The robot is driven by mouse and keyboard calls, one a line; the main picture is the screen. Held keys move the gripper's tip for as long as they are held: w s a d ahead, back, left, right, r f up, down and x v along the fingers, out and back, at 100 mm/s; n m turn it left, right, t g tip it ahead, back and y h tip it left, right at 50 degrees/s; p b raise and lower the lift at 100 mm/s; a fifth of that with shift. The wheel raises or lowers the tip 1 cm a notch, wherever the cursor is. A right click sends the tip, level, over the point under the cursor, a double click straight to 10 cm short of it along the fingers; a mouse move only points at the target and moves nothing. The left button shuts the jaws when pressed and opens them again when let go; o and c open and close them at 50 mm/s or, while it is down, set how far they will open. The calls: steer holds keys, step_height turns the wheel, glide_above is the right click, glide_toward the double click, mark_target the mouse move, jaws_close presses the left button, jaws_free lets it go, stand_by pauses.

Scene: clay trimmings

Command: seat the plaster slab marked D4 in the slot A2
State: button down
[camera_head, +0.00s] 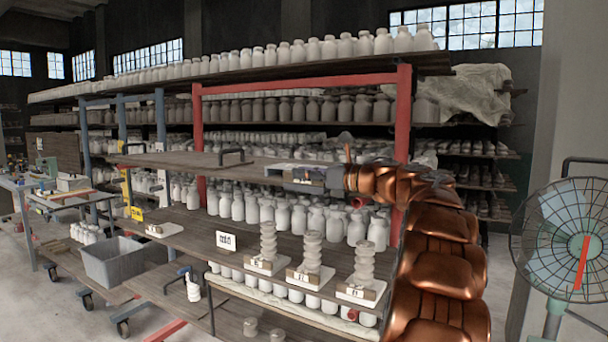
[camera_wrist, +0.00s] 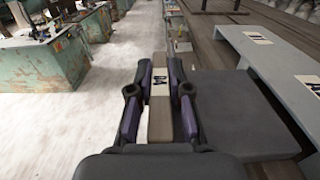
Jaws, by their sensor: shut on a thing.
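My gripper (camera_wrist: 160,72) is shut on a pale beige slab (camera_wrist: 160,122) marked D4 in the wrist view. A purple-sided finger is on each side of it, and the slab points away from the camera, its label turned sideways. To the right in the wrist view is a light grey raised piece (camera_wrist: 268,62) with white labels too small to read surely. I cannot tell which slot is A2.
A dark grey flat surface (camera_wrist: 245,112) lies right of the slab. A black handle (camera_head: 231,156) stands on the shelf. Below, several pale stacked pieces (camera_head: 312,250) stand on labelled bases. A grey bin (camera_head: 112,264) is at left, a fan (camera_head: 570,240) at right.

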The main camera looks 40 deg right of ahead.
steer(key=shift+w+d+p, duration=0.4)
steer(key=shift+d+p, duration=0.2)
steer(key=shift+d, duration=0.75)
steer(key=shift+w+d+p, duration=0.4)
steer(key=shift+d+p, duration=0.15)
steer(key=shift+d, duration=0.8)
steer(key=shift+w+d+p, duration=0.4)
steer(key=shift+d+p, duration=0.2)
steer(key=shift+d, duration=0.75)
steer(key=shift+r+p, duration=0.25)
steer(key=shift+p, duration=0.05)
